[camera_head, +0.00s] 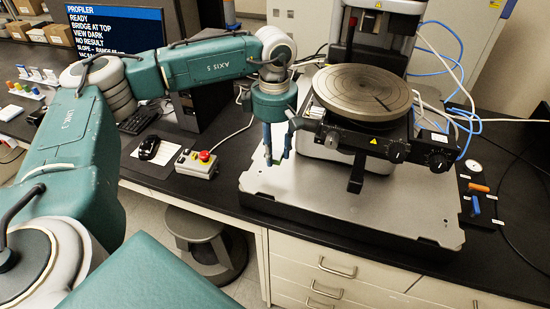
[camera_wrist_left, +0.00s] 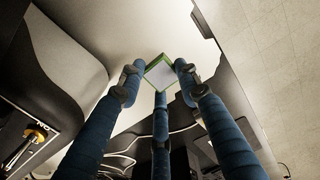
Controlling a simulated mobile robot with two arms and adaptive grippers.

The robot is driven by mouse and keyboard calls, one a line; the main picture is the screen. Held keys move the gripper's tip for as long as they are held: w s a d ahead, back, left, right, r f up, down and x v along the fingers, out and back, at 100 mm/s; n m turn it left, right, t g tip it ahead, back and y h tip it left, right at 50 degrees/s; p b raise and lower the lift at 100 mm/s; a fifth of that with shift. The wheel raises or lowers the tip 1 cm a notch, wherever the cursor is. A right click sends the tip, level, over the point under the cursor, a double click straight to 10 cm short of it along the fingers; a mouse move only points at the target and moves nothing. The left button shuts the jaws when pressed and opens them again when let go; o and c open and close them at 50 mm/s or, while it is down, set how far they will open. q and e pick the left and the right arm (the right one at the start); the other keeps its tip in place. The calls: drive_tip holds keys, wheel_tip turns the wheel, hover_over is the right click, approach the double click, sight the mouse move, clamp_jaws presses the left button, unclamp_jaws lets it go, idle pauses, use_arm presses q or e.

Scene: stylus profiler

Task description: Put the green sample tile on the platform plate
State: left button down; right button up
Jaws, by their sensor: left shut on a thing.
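The green sample tile (camera_wrist_left: 159,72) shows in the left wrist view as a small square with a green rim and a pale face. It sits between the blue fingertips of my left gripper (camera_wrist_left: 159,78), which is shut on it. In the head view my left gripper (camera_head: 278,155) points down above the left part of the metal base, left of the round platform plate (camera_head: 350,88). The tile is mostly hidden by the fingers there. The plate is a grey disc with ring grooves and a bare top, higher than the fingertips. My right gripper is not in view.
The plate sits on a black stage with knobs (camera_head: 397,150) on the silver base (camera_head: 335,205). The profiler column stands behind it. Cables run at right.

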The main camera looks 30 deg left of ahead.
sight(275, 155)
use_arm(q)
wheel_tip(275, 155, down, 4)
drive_tip(key=shift+p, duration=0.7)
drive_tip(key=shift+f, duration=0.5)
drive_tip(key=shift+f, duration=0.15)
drive_tip(key=c, duration=1.2)
unclamp_jaws()
